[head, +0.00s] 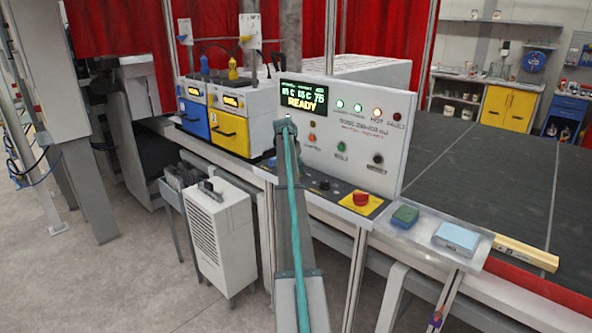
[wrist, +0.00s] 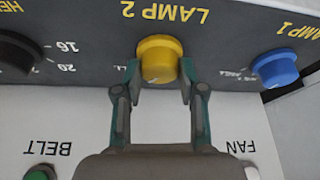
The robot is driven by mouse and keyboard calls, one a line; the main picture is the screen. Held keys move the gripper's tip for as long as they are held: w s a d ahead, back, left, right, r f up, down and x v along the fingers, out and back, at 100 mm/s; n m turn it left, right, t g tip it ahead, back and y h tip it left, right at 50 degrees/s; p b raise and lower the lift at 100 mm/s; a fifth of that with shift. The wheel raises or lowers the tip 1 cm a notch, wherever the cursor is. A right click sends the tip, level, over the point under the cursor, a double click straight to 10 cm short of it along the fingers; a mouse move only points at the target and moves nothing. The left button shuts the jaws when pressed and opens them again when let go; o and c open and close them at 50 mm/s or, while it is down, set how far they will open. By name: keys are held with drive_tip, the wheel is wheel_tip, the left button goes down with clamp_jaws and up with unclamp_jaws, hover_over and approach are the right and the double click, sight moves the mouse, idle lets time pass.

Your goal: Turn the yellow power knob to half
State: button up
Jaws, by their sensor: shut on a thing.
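In the wrist view, which is upside down, the yellow knob (wrist: 158,52) sits on the dark panel strip (wrist: 222,50) beside the label "LAMP 2". My gripper (wrist: 160,78) has one finger on each side of it and is shut on it. A small mark beside the knob is partly covered by a finger, and no pointer shows on the knob, so its setting cannot be read. In the head view my arm stands in front of the control console (head: 378,112) and hides the yellow knob and my fingers.
A blue knob (wrist: 275,68) marked "LAMP 1" is close on the right in the wrist view. A black knob (wrist: 18,55) is on the left.

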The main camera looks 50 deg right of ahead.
drive_tip(key=n, duration=0.2)
drive_tip(key=n+t+b, duration=0.1)
drive_tip(key=n, duration=0.1)
drive_tip(key=shift+s+t+y+b, duration=0.15)
drive_tip(key=shift+t+y+b, duration=0.15)
drive_tip(key=shift+n+t+y+b, duration=0.35)
drive_tip(key=shift+n+t, duration=0.15)
drive_tip(key=shift+n, duration=1)
drive_tip(key=o, duration=1.1)
drive_tip(key=shift+o, duration=0.2)
drive_tip(key=v, duration=1.2)
